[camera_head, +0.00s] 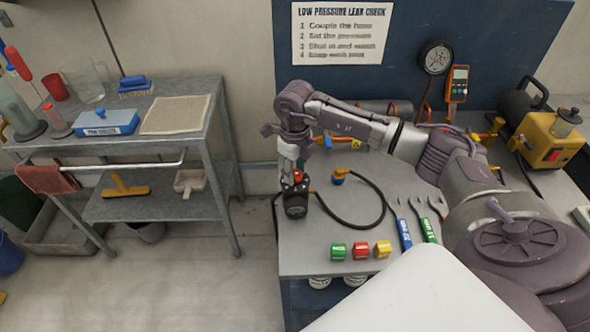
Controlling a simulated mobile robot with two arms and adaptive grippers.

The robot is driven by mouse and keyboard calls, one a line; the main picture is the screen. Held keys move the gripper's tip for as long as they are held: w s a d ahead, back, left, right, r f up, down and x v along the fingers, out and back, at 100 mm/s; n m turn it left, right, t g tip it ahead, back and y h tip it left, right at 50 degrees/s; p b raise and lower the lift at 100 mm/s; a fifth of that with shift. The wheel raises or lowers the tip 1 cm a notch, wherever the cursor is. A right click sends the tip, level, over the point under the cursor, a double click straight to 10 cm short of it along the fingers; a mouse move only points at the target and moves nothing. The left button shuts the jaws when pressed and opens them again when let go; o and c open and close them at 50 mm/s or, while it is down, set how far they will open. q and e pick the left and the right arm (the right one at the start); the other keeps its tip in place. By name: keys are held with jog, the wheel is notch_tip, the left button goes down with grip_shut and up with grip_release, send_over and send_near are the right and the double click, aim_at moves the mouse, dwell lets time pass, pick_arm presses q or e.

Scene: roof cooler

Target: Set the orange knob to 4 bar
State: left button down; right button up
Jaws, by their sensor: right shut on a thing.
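A black regulator with a round dial (295,206) stands upright at the left edge of the grey bench. A small red-orange knob (298,177) shows at its top. My right gripper (297,173) points down from above and is shut on this knob, its fingers partly covering it. The dial is too small to read, so the set pressure cannot be told. A black hose (350,222) loops from the regulator to a blue and orange coupling (339,177) on the bench. My left gripper is not in view.
Green, red and yellow blocks (361,250) lie near the bench front. A yellow machine (548,140) stands at the back right. A grey cart (160,150) stands left across a floor gap.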

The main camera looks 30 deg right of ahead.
jog(key=shift+m, duration=0.4)
jog(key=shift+c, duration=0.3)
jog(key=m, duration=0.4)
jog(key=shift+b, duration=0.35)
jog(key=m, duration=0.4)
jog(key=shift+m, duration=0.3)
jog(key=m, duration=0.9)
jog(key=o, duration=1.1)
jog(key=shift+o, duration=0.2)
